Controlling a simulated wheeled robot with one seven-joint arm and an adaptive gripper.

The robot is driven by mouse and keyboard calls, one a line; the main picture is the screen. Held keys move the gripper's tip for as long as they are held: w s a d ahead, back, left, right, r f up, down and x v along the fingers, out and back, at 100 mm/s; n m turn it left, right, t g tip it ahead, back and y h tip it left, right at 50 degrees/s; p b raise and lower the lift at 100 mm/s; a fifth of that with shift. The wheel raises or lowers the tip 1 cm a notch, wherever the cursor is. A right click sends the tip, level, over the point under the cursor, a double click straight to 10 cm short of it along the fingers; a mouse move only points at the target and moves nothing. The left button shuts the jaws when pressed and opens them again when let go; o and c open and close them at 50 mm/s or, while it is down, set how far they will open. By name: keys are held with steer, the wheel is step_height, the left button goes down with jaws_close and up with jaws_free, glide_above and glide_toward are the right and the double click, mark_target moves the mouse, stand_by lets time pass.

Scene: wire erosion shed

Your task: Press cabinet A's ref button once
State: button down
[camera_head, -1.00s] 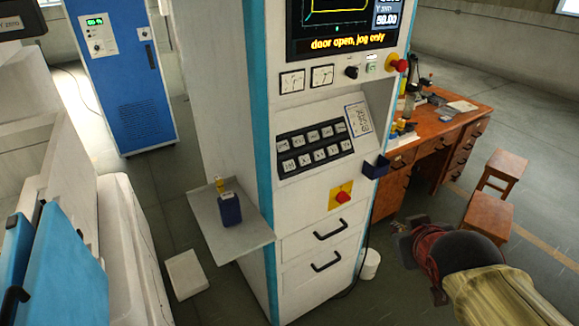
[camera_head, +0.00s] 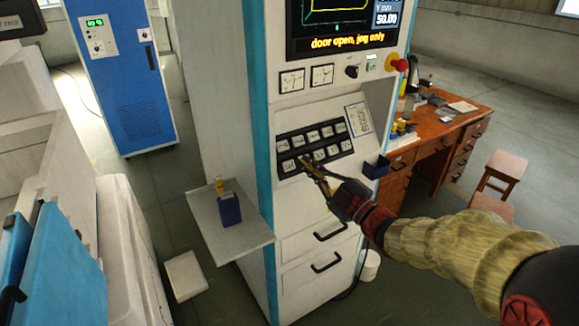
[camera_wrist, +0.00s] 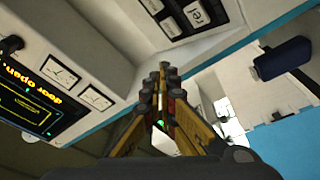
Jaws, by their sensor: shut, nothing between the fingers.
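The white and blue control cabinet (camera_head: 235,90) stands in the middle of the head view. Part of the keypad shows at the top of the wrist view (camera_wrist: 165,26). My gripper (camera_head: 304,162) is shut and empty, its yellow fingers reaching up in front of the lower key row. In the wrist view its fingertips (camera_wrist: 164,70) are together. I cannot tell whether they touch a key.
The screen (camera_head: 340,42) reads "door open, jog only". A red stop button (camera_head: 400,65) sits at its right. A small blue box (camera_head: 376,166) juts from the panel's right side. A shelf (camera_head: 240,246) with a dark blue holder (camera_head: 229,209) sticks out left. A wooden desk (camera_head: 455,122) stands behind.

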mark_target(292, 167)
stand_by(0.3)
steer(key=shift+w+a+f+b, duration=0.55)
steer(key=shift+w+a+f, duration=0.1)
steer(key=shift+w+f, duration=0.3)
steer(key=shift+w+a+f+b, duration=0.65)
steer(key=shift+w+f, duration=0.1)
steer(key=shift+w, duration=0.3)
steer(key=shift+w+a+f+b, duration=0.5)
steer(key=shift+w+a+f, duration=0.15)
steer(key=shift+w+f, duration=0.3)
steer(key=shift+r, duration=0.15)
steer(key=shift+w, duration=0.1)
steer(key=shift+w+a+f+b, duration=0.2)
steer(key=shift+f+b, duration=0.1)
steer(key=shift+b, duration=0.25)
steer(key=shift+w+a+f+b, duration=0.15)
steer(key=shift+w+f+b, duration=0.1)
steer(key=shift+b, duration=0.1)
steer(key=shift+r, duration=0.1)
steer(key=shift+s+d+r, duration=0.35)
steer(key=shift+s+r, duration=0.1)
steer(key=shift+s, duration=0.1)
